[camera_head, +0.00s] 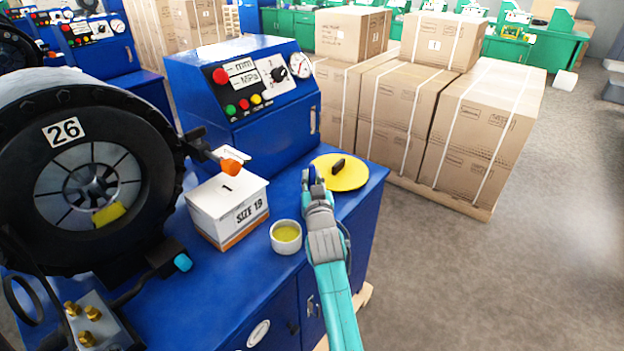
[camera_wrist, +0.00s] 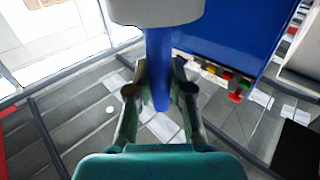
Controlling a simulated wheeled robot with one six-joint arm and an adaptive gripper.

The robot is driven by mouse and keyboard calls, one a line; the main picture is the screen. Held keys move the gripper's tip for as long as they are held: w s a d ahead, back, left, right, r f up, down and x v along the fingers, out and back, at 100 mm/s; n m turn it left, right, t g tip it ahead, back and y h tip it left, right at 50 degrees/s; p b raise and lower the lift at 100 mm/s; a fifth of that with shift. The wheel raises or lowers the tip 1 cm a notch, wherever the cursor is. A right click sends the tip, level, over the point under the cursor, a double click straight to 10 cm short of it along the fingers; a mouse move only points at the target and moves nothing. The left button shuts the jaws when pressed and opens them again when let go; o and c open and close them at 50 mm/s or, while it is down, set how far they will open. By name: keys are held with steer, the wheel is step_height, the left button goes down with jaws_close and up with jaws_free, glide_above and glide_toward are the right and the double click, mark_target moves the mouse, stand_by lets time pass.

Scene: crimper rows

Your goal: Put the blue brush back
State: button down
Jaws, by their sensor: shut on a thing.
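My gripper (camera_head: 316,190) is above the blue bench top (camera_head: 272,202), beside the near left edge of a yellow disc. It is shut on the blue brush (camera_head: 311,176), of which only a small blue part shows in the head view. In the wrist view the brush's blue handle (camera_wrist: 157,70) stands between the two fingertips of my gripper (camera_wrist: 158,92). A pale block (camera_wrist: 155,10) joins the handle at the top of that view; I cannot tell if it is the brush's head. A white cup (camera_head: 286,247) with yellow contents stands left of my gripper.
The yellow disc (camera_head: 350,178) with a black knob lies at the bench's right end. A white SIZE 19 box (camera_head: 227,212) stands left of the cup. The blue control cabinet (camera_head: 250,95) is behind, and the black crimper (camera_head: 75,170) is at left. Cartons (camera_head: 480,125) stand beyond.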

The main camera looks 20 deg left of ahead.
steer(key=shift+f, duration=0.2)
steer(key=c, duration=1.1)
jaws_free()
steer(key=shift+o, duration=0.2)
steer(key=shift+r, duration=0.1)
steer(key=v, duration=1.2)
